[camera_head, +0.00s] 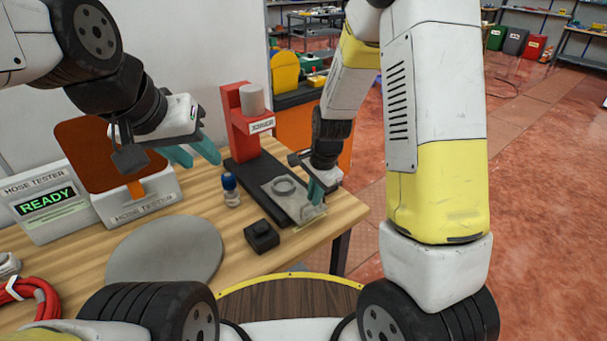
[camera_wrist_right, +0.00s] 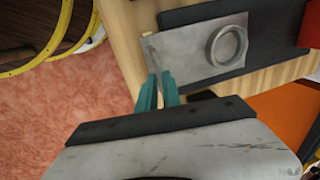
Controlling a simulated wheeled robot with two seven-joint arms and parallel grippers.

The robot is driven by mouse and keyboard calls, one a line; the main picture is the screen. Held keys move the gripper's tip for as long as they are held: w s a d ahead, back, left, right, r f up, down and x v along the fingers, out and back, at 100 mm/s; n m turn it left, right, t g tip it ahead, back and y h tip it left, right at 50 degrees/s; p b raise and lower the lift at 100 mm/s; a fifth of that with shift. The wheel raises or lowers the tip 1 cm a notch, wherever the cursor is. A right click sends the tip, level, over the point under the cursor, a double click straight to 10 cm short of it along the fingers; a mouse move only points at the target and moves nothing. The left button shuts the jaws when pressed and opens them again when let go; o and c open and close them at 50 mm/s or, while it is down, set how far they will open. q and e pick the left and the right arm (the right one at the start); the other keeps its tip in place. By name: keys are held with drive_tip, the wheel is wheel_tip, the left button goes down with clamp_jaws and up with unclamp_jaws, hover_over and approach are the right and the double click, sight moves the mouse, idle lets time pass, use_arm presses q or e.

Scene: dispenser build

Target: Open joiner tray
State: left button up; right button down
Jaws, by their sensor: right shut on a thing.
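The joiner (camera_head: 243,125) is a red press with a grey cylinder on top and a long black base on the table. Its tray (camera_head: 272,190) is a grey metal plate with a raised ring (camera_head: 284,187), at the front end of the base. The tray (camera_wrist_right: 190,68) also shows in the right wrist view, its outer end sticking out past the black base. My right gripper (camera_head: 316,192) is at that outer end, its teal fingers (camera_wrist_right: 159,80) shut on the tray's small handle. My left gripper (camera_head: 194,152) is open and empty above the table, left of the joiner.
A blue-capped fitting (camera_head: 231,190) and a small black block (camera_head: 262,236) stand left of the tray. A grey round disc (camera_head: 165,250), the hose tester (camera_head: 140,205) and red hose (camera_head: 28,300) are further left. The table's right edge is close to the tray.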

drive_tip(key=shift+s+d, duration=0.1)
drive_tip(key=c, duration=1.5)
unclamp_jaws()
drive_tip(key=shift+s+d+r, duration=0.15)
drive_tip(key=shift+s+r, duration=0.05)
drive_tip(key=shift+r, duration=1.1)
drive_tip(key=shift+s+d+r, duration=0.1)
drive_tip(key=shift+s+r, duration=0.1)
drive_tip(key=shift+r, duration=1.1)
drive_tip(key=shift+s+d+r, duration=0.15)
drive_tip(key=shift+s+r, duration=0.05)
drive_tip(key=shift+r, duration=1.1)
drive_tip(key=s+d+r+n+t, duration=0.1)
drive_tip(key=s+d+r+n, duration=0.1)
drive_tip(key=s+r+n, duration=0.2)
drive_tip(key=s+d+r+n+t, duration=0.1)
drive_tip(key=s+r+n+t, duration=0.1)
drive_tip(key=s+r+n, duration=0.2)
drive_tip(key=s+d+r+n+t+y, duration=0.1)
drive_tip(key=s+r+n, duration=0.3)
drive_tip(key=s+r, duration=0.5)
drive_tip(key=shift+s+d+r, duration=0.1)
drive_tip(key=shift+d+r, duration=0.6)
drive_tip(key=shift+d, duration=0.15)
